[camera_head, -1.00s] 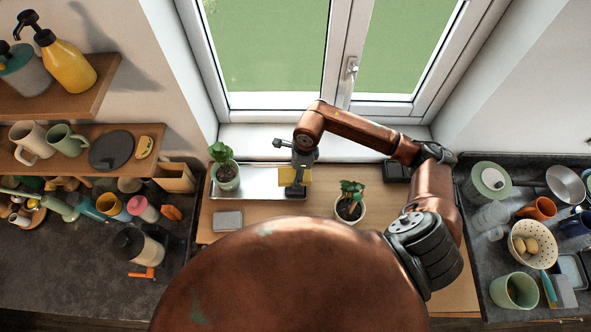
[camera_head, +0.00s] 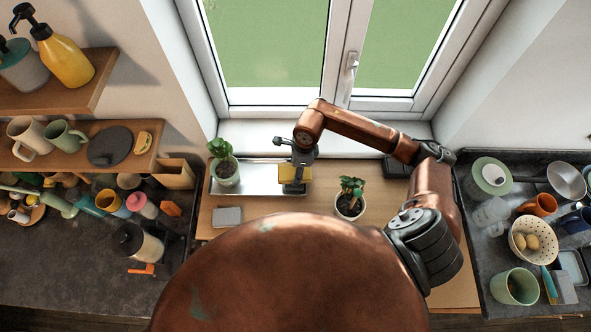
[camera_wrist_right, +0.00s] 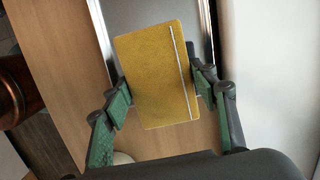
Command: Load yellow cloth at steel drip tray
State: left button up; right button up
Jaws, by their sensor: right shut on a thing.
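The yellow cloth (camera_head: 285,171) is a flat, stiff-looking rectangle with a thin pale line along one edge. My right gripper (camera_head: 296,182) is shut on it, at the right end of the steel drip tray (camera_head: 255,178). In the right wrist view the cloth (camera_wrist_right: 155,75) sits between the two green fingers of the right gripper (camera_wrist_right: 163,87), with the grey tray (camera_wrist_right: 145,12) behind it. I cannot tell whether the cloth touches the tray. My left gripper is not in view.
A potted plant (camera_head: 225,170) stands on the tray's left part. Another potted plant (camera_head: 350,198) stands to the right of the gripper. A small grey box (camera_head: 227,216) lies in front of the tray. The window (camera_head: 330,60) rises behind. The tray's middle is clear.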

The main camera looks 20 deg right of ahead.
jog(key=shift+f+b, duration=0.4)
jog(key=shift+f, duration=0.05)
dwell(0.3)
jog(key=shift+s+f+b, duration=0.1)
jog(key=shift+f+b, duration=0.05)
jog(key=shift+b, duration=0.2)
dwell(1.6)
jog(key=shift+r+p, duration=1.5)
jog(key=shift+r, duration=2.15)
